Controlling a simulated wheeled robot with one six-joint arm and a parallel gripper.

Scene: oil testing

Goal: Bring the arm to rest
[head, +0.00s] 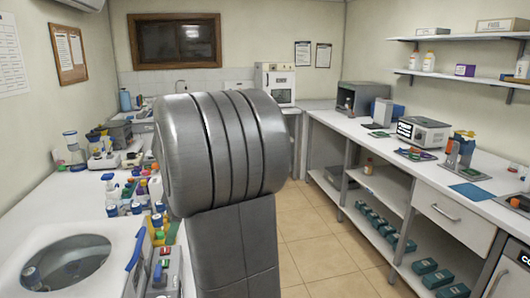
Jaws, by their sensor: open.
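A large grey rounded link of my own arm stands upright in the middle of the head view, close to the camera. It hides much of the room's centre and part of the left bench. My gripper is not in view, so its place and what is around it do not show.
A left bench (55,207) carries a round-lidded machine (65,262) and many small bottles. A right counter (390,158) holds instruments, including a white box device (424,134), with green boxes (437,279) on the shelf below. The tiled floor (325,255) between is clear where visible.

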